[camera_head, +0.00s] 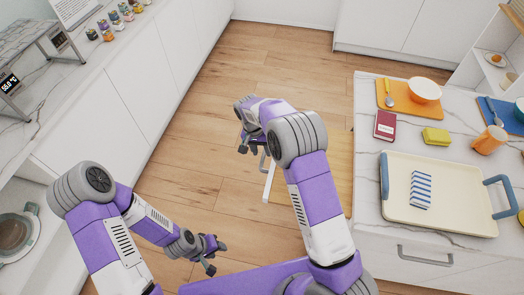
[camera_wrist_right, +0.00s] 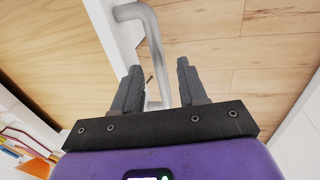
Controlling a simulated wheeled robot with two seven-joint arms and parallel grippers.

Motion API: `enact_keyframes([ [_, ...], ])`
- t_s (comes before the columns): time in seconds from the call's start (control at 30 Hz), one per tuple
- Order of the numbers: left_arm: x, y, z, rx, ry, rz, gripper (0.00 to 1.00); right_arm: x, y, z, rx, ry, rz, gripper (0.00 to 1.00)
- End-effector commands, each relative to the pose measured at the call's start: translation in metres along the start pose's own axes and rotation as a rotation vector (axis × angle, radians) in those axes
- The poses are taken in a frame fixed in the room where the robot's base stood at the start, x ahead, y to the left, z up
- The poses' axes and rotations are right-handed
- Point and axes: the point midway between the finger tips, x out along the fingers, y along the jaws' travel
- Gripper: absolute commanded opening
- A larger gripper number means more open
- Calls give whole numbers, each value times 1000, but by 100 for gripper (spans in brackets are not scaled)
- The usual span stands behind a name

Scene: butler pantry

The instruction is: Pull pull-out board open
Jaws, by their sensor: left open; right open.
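The pull-out board (camera_head: 337,172) is a wooden panel with a white front edge (camera_head: 268,184), jutting out from the left side of the island. In the right wrist view the board (camera_wrist_right: 45,45) fills the upper left, with a grey bar handle (camera_wrist_right: 155,50) on its white front. My right gripper (camera_head: 257,150) is open at the handle. In the right wrist view, the handle runs between its two fingers (camera_wrist_right: 158,88); contact cannot be told. My right arm hides part of the board. My left gripper (camera_head: 214,258) is open and empty, low over the floor, away from the board.
The island top (camera_head: 370,140) holds a cream tray (camera_head: 450,210) with a striped packet, an orange board with a bowl, a red book (camera_head: 385,125), a yellow sponge (camera_head: 436,137) and an orange mug. A white counter (camera_head: 130,70) lines the left. Wooden floor lies clear between.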

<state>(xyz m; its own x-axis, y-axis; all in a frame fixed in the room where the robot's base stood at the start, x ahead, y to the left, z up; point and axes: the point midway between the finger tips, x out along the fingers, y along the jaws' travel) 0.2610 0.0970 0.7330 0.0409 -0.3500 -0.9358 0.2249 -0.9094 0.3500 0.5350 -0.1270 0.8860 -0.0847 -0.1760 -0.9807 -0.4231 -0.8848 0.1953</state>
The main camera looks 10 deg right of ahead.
Motion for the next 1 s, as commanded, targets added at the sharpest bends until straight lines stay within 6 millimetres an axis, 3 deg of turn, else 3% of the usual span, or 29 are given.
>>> enact_keyframes([
  [0.2, -6, 2, 0, 0, 0, 0, 43, -40, 0, -1, 0, 4, -4, 42],
  [0.4, -8, 3, 0, 0, 0, 0, 43, -60, 0, 0, 1, 2, -2, 42],
  [1.0, -9, 4, 0, 0, 0, 0, 43, -64, 0, 0, 0, 1, -2, 42],
])
